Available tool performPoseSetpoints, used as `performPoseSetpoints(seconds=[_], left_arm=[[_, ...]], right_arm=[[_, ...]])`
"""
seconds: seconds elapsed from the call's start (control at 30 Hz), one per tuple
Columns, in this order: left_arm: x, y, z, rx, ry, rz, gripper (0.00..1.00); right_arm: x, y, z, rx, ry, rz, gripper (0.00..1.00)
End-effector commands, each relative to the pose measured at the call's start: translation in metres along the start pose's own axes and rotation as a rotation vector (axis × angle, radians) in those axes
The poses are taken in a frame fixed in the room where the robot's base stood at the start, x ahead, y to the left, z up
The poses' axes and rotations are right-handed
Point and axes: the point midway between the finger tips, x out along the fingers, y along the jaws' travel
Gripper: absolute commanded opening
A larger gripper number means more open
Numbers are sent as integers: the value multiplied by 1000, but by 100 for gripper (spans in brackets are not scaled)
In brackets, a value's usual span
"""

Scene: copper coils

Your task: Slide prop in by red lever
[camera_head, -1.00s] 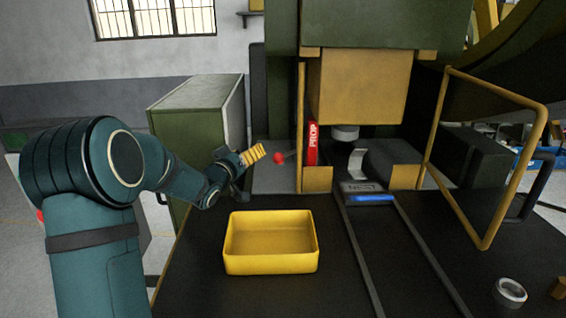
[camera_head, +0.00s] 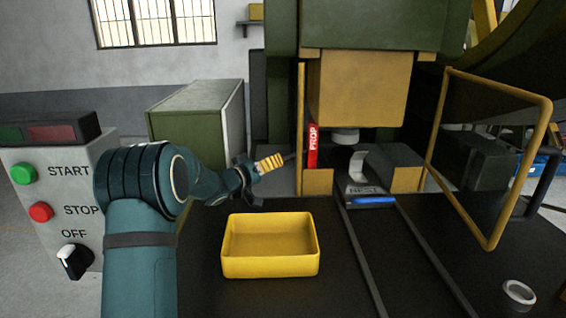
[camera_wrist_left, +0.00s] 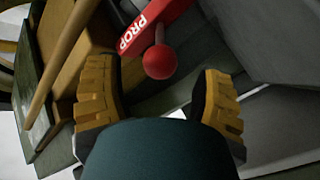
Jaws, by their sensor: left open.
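The red prop (camera_head: 312,146), lettered PROP, stands upright beside the yellow post at the left of the press opening. In the left wrist view the prop (camera_wrist_left: 150,22) lies diagonally at the top, with a grey lever rod ending in a red ball knob (camera_wrist_left: 159,62). My left gripper (camera_head: 271,163) is open, its yellow ribbed fingers pointing at the lever. In the left wrist view the knob sits between and slightly beyond the fingers (camera_wrist_left: 160,88), with gaps on both sides. In the head view the gripper hides the knob. My right gripper is not in view.
A yellow tray (camera_head: 270,266) stands on the dark table in front of the press. The nest (camera_head: 366,190) sits below the ram. A yellow guard frame (camera_head: 494,245) stands open at right. A control box (camera_head: 45,170) is at far left, a metal ring (camera_head: 519,292) at lower right.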

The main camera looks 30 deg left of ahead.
Motion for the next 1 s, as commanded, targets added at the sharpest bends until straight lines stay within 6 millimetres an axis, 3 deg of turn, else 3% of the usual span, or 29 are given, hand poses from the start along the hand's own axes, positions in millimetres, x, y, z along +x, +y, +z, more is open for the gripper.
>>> performPoseSetpoints(seconds=[0.1,0.3,0.73,0.77,0.93,1.0], left_arm=[[23,0,1,2,-1,2,68],[46,0,0,0,0,0,68],[54,0,0,0,1,-1,68],[54,0,0,0,1,-1,62],[54,0,0,0,1,0,2],[54,0,0,0,1,0,0]], right_arm=[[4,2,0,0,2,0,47],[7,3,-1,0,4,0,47],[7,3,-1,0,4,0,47],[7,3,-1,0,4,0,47],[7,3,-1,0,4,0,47],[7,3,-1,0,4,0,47]])
